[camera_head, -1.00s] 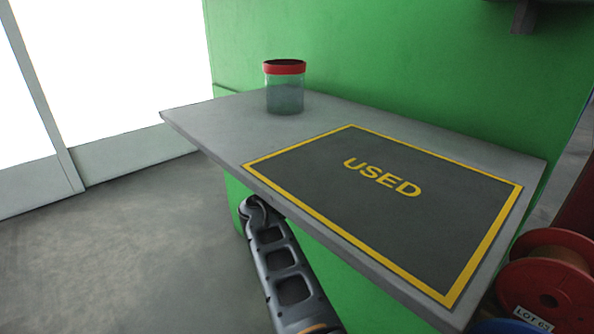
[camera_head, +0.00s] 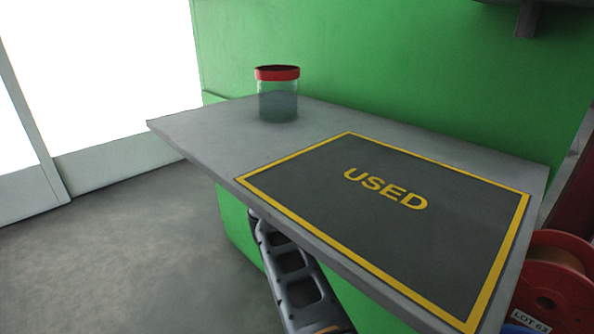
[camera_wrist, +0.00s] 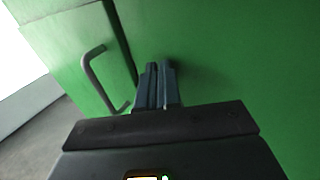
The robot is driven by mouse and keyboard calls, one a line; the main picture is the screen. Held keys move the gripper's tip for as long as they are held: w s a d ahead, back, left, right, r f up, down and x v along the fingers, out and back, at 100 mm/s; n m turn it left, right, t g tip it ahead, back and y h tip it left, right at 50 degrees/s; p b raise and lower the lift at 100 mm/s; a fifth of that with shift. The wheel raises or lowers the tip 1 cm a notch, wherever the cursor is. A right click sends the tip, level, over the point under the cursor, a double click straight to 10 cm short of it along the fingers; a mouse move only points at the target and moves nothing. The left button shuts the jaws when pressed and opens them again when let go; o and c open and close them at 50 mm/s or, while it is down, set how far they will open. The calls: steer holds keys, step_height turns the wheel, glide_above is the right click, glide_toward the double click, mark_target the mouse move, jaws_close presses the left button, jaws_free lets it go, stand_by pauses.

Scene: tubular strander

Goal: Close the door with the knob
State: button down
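In the wrist view my gripper (camera_wrist: 160,84) has its two dark fingers together, with nothing visible between them. The fingertips point at a green panel (camera_wrist: 225,50); I cannot tell whether they touch it. Left of the fingers is a green door-like panel (camera_wrist: 75,45) with a dark edge and a grey bar handle (camera_wrist: 97,78). I cannot tell whether this is the task's door or how far it stands open. No round knob shows. In the head view my gripper is hidden below the grey tabletop.
The grey tabletop (camera_head: 195,130) with a yellow-framed USED area overhangs my arm. A red-lidded jar (camera_head: 278,100) stands on it. A green wall (camera_head: 400,60) rises behind, and a red spool (camera_head: 555,290) is at lower right. Floor (camera_head: 110,260) at left is clear.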

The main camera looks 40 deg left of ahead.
steer(key=p+v, duration=0.5)
steer(key=v, duration=0.3)
steer(key=shift+a+r+p, duration=0.15)
steer(key=shift+a+p, duration=0.05)
steer(key=shift+p, duration=0.2)
steer(key=shift+s, duration=0.1)
